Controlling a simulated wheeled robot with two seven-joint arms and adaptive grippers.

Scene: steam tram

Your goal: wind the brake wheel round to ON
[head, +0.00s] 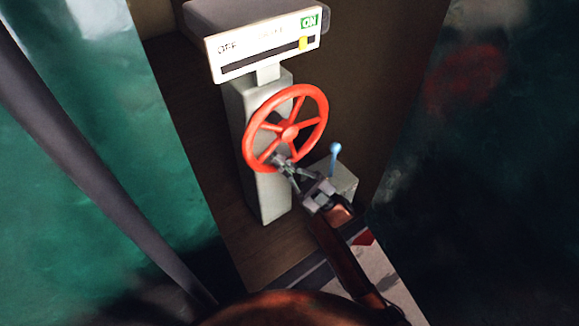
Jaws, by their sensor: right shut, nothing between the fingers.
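The red brake wheel (290,131) stands upright on the front of a pale grey post (271,196). Above it is a white gauge plate (266,43) with OFF at its left end and a green ON mark (309,21) at its right. A yellow marker (302,43) sits in the dark slot near the right end, just below the ON mark. My right gripper (279,160) is shut at the lower part of the wheel, its fingertips by the rim and a spoke. I cannot tell whether they touch. My left gripper is not in view.
A grey box (337,179) with a blue-knobbed lever (335,149) stands right of the post, close to my right gripper. A dark pole (95,165) slants across the left side. Green panels (80,80) flank the space.

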